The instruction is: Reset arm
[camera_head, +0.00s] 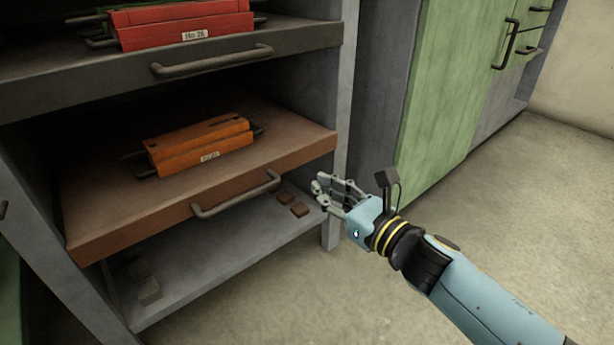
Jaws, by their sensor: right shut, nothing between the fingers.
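My right gripper (329,193) is shut and empty. It comes in from the lower right on my blue arm and hangs in front of the shelf rack's right post, to the right of the brown drawer's handle (236,195) and apart from it. My left gripper is not in view.
A grey bottom shelf (215,260) holds several small blocks, brown ones at the right and grey ones at the left. A green cabinet (465,80) with dark handles stands behind on the right. The floor (540,220) at right is clear.

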